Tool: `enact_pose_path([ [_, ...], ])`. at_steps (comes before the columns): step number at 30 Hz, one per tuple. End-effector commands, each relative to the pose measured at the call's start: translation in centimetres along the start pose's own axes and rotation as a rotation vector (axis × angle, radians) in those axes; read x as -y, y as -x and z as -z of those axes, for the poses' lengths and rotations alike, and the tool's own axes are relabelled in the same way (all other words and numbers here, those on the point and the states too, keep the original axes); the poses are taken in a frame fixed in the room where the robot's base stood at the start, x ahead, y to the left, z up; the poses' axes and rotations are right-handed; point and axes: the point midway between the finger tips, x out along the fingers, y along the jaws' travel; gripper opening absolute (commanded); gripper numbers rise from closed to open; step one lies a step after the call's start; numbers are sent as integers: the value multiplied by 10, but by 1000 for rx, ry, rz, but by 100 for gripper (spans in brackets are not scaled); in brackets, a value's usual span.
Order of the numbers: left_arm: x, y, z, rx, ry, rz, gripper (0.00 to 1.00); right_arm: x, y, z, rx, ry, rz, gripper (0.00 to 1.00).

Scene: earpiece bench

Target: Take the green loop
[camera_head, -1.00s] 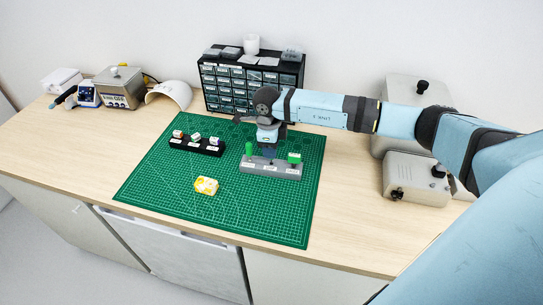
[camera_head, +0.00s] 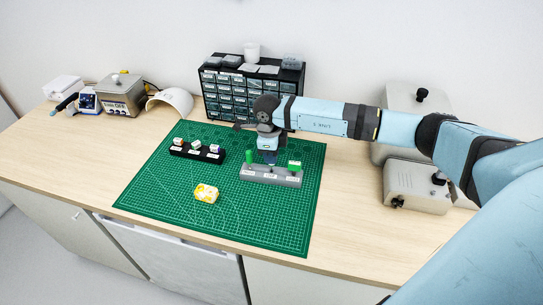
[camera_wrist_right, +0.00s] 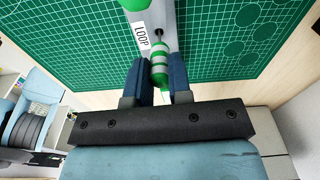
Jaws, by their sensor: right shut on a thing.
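The green loop (camera_wrist_right: 159,64) is a green handle with pale bands, seen in the right wrist view beside a white label reading LOOP. Its thin stem end is at the grey rack (camera_head: 258,178), so it appears still in its slot. My right gripper (camera_head: 267,160) points down over the middle of this rack. In the right wrist view its two blue fingers (camera_wrist_right: 161,78) are shut on the green loop, one on each side. In the head view the gripper hides most of the loop. My left gripper is not in view.
The rack also holds a green handle (camera_head: 249,158) at its left and a green block-like piece (camera_head: 294,165) at its right. A black rack (camera_head: 197,153) and a yellow-white piece (camera_head: 206,193) are on the green mat (camera_head: 255,225). A drawer cabinet (camera_head: 225,95) stands behind.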

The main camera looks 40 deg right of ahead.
Motion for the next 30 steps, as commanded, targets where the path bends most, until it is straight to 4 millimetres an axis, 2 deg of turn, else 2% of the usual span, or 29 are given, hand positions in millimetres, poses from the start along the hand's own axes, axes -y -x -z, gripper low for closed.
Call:
enact_pose_path([
  [30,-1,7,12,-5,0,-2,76,0,26,1,0,1,0,0],
])
